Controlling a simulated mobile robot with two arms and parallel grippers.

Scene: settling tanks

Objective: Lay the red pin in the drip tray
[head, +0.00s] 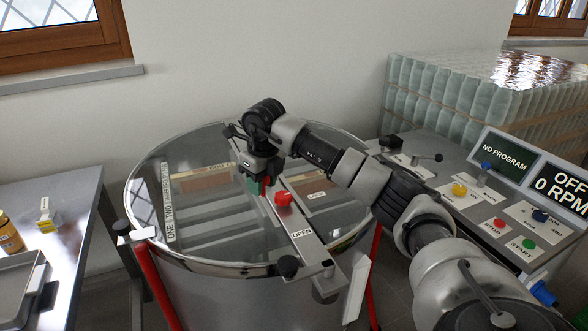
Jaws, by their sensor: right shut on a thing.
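My right gripper (258,186) reaches over the round tank's clear lid, beside the lid's metal crossbar. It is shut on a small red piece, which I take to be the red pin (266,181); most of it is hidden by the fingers. Whether it is clear of the bar or still touching it I cannot tell. A grey metal tray (20,287), which looks like the drip tray, lies on the left table, cut off by the picture's edge. The part of it in view looks empty. My left gripper is not in view.
A round red knob (284,198) sits on the crossbar (306,243), near the gripper. The left table (62,200) also bears a yellow-labelled block (46,222) and an amber jar (9,236). A control panel (480,205) with buttons stands right, before wrapped bottles (450,95).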

